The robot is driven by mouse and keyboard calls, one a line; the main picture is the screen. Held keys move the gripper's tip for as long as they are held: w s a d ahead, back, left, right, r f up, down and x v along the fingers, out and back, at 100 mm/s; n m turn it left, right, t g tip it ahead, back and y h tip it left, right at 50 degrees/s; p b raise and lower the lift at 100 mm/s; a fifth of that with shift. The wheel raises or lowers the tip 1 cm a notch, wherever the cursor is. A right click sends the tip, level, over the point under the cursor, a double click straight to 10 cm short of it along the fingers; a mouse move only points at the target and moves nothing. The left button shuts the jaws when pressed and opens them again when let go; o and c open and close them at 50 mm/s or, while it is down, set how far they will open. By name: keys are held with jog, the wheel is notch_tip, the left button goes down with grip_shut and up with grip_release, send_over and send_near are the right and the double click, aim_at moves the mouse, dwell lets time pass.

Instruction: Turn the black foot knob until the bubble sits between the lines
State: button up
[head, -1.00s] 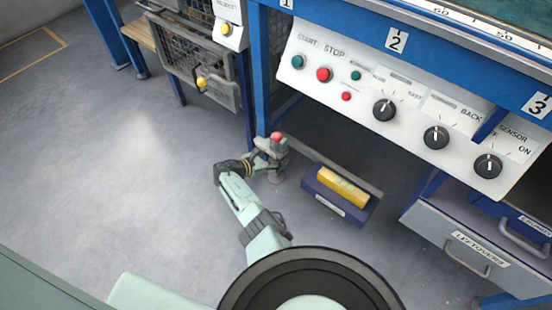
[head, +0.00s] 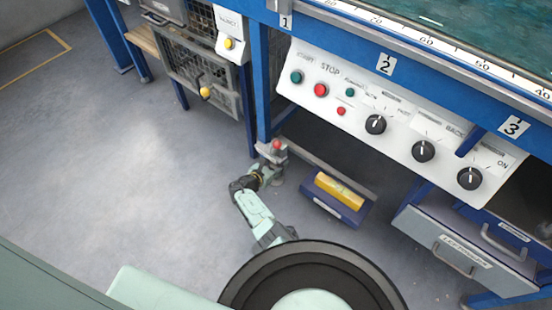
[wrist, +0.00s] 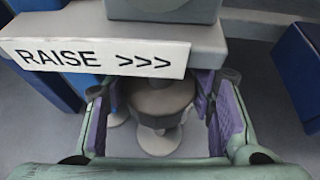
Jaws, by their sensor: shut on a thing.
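The foot knob (wrist: 158,98) shows in the wrist view as a dark grey, rounded piece under a grey bracket, with a wider round foot below it. My gripper (wrist: 163,112) has its purple-padded fingers on either side of the knob and is shut on it. In the head view my gripper (head: 262,178) is low at the foot of the blue table leg, and the knob is hardly visible there. No bubble or lines can be made out in either view.
A white "RAISE >>>" label (wrist: 95,58) is on the bracket above my fingers. A red cap (head: 277,146) tops the grey piece at the leg. A blue box with a yellow block (head: 339,190) is close on the right. The floor (head: 120,170) to the left is clear.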

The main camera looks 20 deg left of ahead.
jog(key=shift+n+y+p, duration=0.9)
jog(key=shift+y, duration=0.2)
jog(key=o, duration=1.2)
jog(key=shift+f+t, duration=0.1)
jog(key=shift+t, duration=0.2)
